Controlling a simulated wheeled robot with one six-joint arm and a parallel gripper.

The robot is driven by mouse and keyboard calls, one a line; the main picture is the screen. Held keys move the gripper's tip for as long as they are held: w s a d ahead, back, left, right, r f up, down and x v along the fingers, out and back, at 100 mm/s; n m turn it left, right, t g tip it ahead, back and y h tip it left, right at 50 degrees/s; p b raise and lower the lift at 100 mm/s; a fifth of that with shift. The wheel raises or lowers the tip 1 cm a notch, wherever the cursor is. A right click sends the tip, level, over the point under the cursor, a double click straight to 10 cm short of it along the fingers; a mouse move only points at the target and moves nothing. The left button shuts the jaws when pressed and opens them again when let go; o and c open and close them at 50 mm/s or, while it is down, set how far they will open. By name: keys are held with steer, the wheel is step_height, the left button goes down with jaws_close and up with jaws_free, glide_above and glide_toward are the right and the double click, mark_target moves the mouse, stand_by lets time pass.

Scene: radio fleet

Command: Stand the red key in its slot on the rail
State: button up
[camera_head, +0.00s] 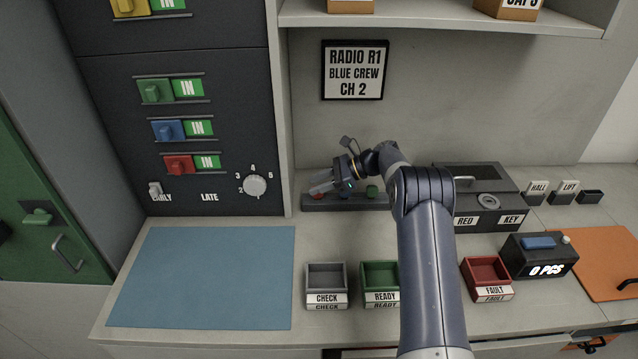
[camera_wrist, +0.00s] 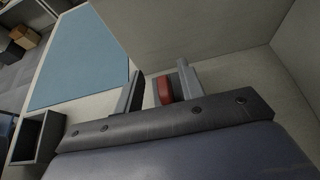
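The red key (camera_wrist: 165,89) shows between my two fingers in the wrist view, with a visible gap to the left finger and a smaller one to the right. My gripper (camera_head: 321,186) is open around it, over the left end of the dark rail (camera_head: 345,203). In the head view my fingers mostly cover the key, and only a little red shows. It seems to be at the rail, but I cannot tell whether its foot is in the slot.
A blue mat (camera_head: 205,275) lies on the left. CHECK (camera_head: 326,285), READY (camera_head: 381,283) and FAULT (camera_head: 487,277) trays stand along the front. A dark case (camera_head: 475,185) labelled RED KEY is to the right of my arm. A wall panel rises behind the rail.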

steer(key=shift+d+f, duration=0.1)
steer(key=shift+d, duration=0.35)
steer(key=b+v, duration=0.2)
steer(key=v, duration=0.8)
steer(key=shift+r+b, duration=0.25)
steer(key=shift+b, duration=0.05)
steer(key=shift+a, duration=0.15)
steer(key=p+x, duration=0.2)
steer(key=x, duration=0.8)
steer(key=shift+a+f+p, duration=0.15)
steer(key=shift+a+p, duration=0.2)
steer(key=shift+p, duration=0.05)
steer(key=shift+r, duration=0.55)
